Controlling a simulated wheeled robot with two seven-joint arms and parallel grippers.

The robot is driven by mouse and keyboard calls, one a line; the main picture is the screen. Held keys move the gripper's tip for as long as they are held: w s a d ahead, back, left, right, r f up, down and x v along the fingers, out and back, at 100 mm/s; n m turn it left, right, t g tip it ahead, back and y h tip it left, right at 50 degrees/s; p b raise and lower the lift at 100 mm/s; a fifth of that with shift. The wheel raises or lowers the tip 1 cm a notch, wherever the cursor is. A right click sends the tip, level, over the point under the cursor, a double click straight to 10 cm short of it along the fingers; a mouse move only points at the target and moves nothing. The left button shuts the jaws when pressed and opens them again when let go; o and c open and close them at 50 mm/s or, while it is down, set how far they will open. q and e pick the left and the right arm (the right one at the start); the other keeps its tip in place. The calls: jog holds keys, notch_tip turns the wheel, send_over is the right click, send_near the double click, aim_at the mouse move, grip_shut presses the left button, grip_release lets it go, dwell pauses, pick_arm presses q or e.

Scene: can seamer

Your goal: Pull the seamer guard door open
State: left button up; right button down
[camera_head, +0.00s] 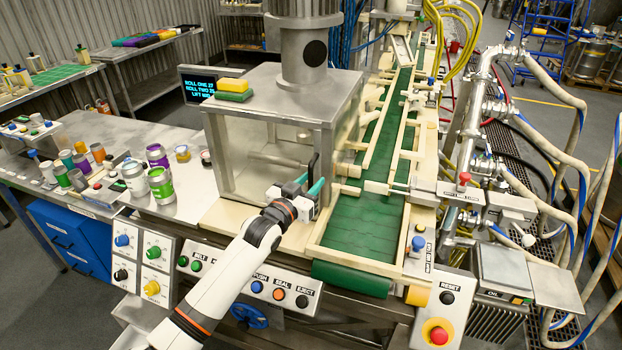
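The seamer guard door (252,157) is a clear panel in a grey frame on the front of the seamer box. It looks shut. Its black upright handle (314,165) is at the panel's right edge. My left gripper (309,185) is at the handle, its teal fingertips apart on either side of the handle's lower part. I see a gap between the fingers and cannot make out firm contact. My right gripper is not in view.
A green conveyor (372,222) with cream rails runs just right of the door. Cans (161,188) and jars stand on the steel table at left. A button panel (268,290) lies below the door, beside my arm. A yellow and green block (233,86) sits on the box.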

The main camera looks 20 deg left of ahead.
pick_arm(q)
jog(key=shift+w, duration=0.35)
jog(key=shift+c, duration=0.5)
grip_shut()
jog(key=shift+s, duration=0.1)
